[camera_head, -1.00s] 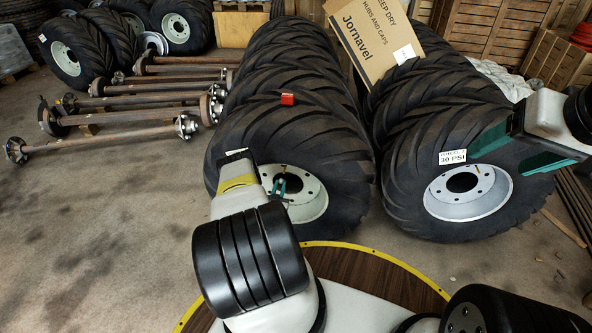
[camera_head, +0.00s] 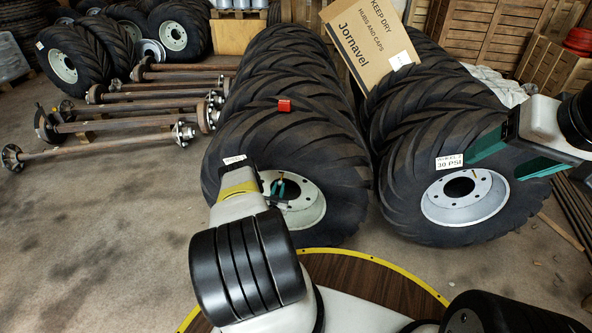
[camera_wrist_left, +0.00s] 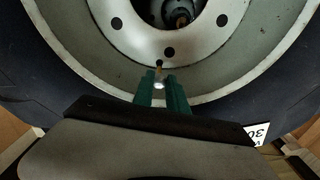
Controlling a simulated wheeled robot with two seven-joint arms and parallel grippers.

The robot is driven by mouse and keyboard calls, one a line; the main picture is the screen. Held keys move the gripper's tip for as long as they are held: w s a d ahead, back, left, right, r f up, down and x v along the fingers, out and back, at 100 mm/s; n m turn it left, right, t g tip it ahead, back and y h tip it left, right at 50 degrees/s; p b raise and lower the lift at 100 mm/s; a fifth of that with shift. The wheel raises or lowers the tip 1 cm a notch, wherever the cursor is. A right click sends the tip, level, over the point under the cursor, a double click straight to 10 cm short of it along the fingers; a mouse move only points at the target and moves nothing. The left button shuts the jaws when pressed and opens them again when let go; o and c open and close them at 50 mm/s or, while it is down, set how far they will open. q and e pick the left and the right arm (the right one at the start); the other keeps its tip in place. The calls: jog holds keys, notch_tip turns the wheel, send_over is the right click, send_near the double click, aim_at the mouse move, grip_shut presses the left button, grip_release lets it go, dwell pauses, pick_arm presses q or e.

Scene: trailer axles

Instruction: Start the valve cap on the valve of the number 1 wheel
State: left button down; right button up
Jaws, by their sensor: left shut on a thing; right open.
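The number 1 wheel is the front tyre (camera_head: 330,160) of the left row, with a pale rim (camera_head: 312,210). Its label (camera_head: 234,159) is too small to read in the head view. My left gripper (camera_head: 279,187) is in front of the rim. In the left wrist view its green fingers (camera_wrist_left: 161,78) are shut, with a small bright thing, probably the valve cap (camera_wrist_left: 158,86), between them. A thin brassy valve stem (camera_wrist_left: 159,64) shows just beyond the fingertips; I cannot tell whether cap and valve touch. My right gripper (camera_head: 495,168) is open and empty before the right wheel.
The right front wheel (camera_head: 465,197) carries a 30 PSI label (camera_head: 450,161). A red object (camera_head: 284,105) sits on the left row of tyres. Axles (camera_head: 110,120) lie at the left, with clear floor in front.

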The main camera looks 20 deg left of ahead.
pick_arm(q)
jog(key=shift+w+a, duration=0.1)
jog(key=shift+w, duration=0.45)
dwell(0.4)
jog(key=c, duration=2.1)
grip_release()
grip_shut()
jog(key=shift+f, duration=0.1)
